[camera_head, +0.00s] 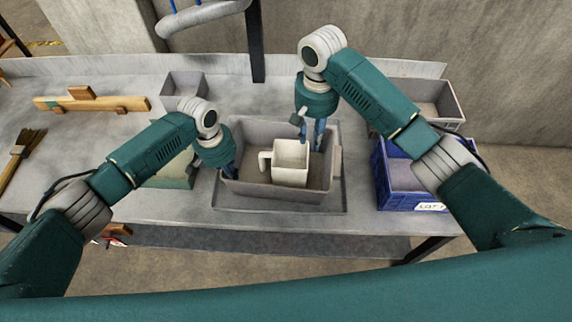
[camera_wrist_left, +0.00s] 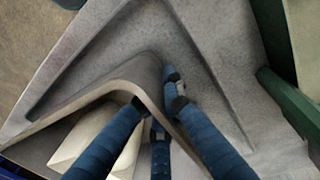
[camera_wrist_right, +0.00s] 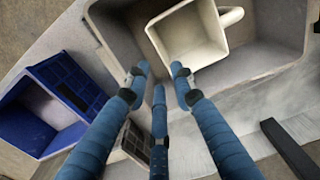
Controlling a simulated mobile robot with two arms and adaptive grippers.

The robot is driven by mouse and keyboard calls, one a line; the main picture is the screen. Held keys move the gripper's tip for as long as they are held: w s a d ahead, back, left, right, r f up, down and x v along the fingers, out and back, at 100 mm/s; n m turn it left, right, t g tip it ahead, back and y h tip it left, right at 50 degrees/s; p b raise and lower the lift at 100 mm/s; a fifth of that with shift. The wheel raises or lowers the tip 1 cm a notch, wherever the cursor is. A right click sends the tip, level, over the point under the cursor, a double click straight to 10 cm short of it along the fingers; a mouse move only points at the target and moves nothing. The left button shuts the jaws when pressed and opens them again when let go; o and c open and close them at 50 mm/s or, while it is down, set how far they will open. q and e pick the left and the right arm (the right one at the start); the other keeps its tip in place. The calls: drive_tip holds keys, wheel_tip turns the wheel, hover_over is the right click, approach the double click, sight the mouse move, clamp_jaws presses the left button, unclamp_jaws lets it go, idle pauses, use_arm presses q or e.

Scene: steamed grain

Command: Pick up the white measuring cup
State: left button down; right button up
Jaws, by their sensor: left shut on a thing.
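The white measuring cup (camera_head: 291,163) stands inside a grey bin (camera_head: 262,191), its handle toward the left. In the right wrist view the cup (camera_wrist_right: 188,32) sits just beyond the fingertips, and a pale part of it (camera_wrist_left: 88,145) seems to show in the left wrist view. My left gripper (camera_head: 231,168) is at the bin's left end, its fingers on both sides of the wall near a corner (camera_wrist_left: 145,72). My right gripper (camera_head: 312,136) is over the back right part of the bin, close to the cup but apart from it. Its fingers (camera_wrist_right: 159,75) are spread and empty.
The bin stands on a flat grey tray (camera_head: 300,208). A blue crate (camera_head: 412,197) is to the right, another grey bin (camera_head: 437,95) behind it. A small grey bin (camera_head: 184,84) and a wooden piece (camera_head: 92,103) are at the back left. A green container (camera_head: 172,178) stands left.

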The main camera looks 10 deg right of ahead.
drive_tip(key=f, duration=0.9)
drive_tip(key=shift+s+a+f, duration=0.15)
drive_tip(key=shift+s+a, duration=0.05)
drive_tip(key=shift+a, duration=0.05)
drive_tip(key=shift+c, duration=0.3)
clamp_jaws()
